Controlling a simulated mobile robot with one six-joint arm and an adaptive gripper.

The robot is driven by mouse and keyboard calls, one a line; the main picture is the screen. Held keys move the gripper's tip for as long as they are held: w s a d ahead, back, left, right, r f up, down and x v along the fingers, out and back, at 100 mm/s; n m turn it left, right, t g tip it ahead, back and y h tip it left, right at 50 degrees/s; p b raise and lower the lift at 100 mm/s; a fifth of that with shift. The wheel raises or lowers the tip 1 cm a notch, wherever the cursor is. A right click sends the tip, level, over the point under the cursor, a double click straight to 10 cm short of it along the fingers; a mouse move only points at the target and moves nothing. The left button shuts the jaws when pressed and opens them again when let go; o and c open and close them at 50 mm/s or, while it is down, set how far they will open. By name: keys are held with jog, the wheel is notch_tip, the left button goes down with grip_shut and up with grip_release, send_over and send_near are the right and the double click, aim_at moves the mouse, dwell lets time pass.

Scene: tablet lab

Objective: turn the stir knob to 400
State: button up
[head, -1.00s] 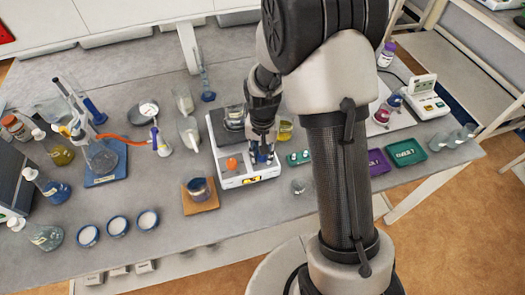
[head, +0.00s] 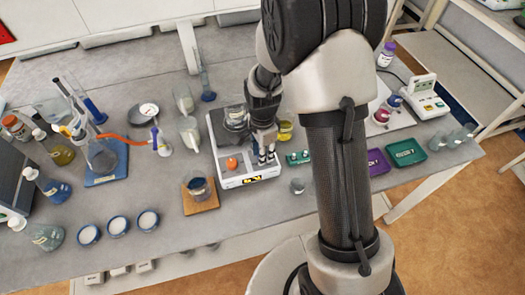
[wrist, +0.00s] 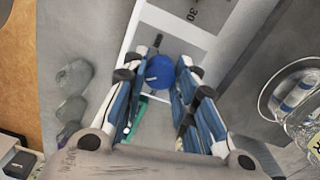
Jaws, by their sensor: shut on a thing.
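The blue stir knob (wrist: 160,71) is between my fingertips in the wrist view, with a dark pointer sticking out at its upper edge. My gripper (head: 266,158) is shut on it from above, at the front right of the white hotplate stirrer (head: 224,160). In the head view my fingers hide most of the blue knob. An orange knob (head: 232,163) sits apart on the left of the same front. A small display (head: 252,180) is on the front face, but its digits are too small to read. A glass beaker (head: 236,114) stands on the hotplate's top.
A beaker on a wooden board (head: 200,199) stands just left of the hotplate. A green rack (head: 298,158) and a yellow-filled beaker (head: 285,131) are close on the right. Several blue-rimmed dishes (head: 118,225) lie at the front left. Bare table (head: 160,185) separates them.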

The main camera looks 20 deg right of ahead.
jog(key=shift+m, duration=1.1)
jog(key=o, duration=1.1)
jog(key=shift+r, duration=0.15)
notch_tip(320, 180, up, 12)
jog(key=shift+f, duration=0.1)
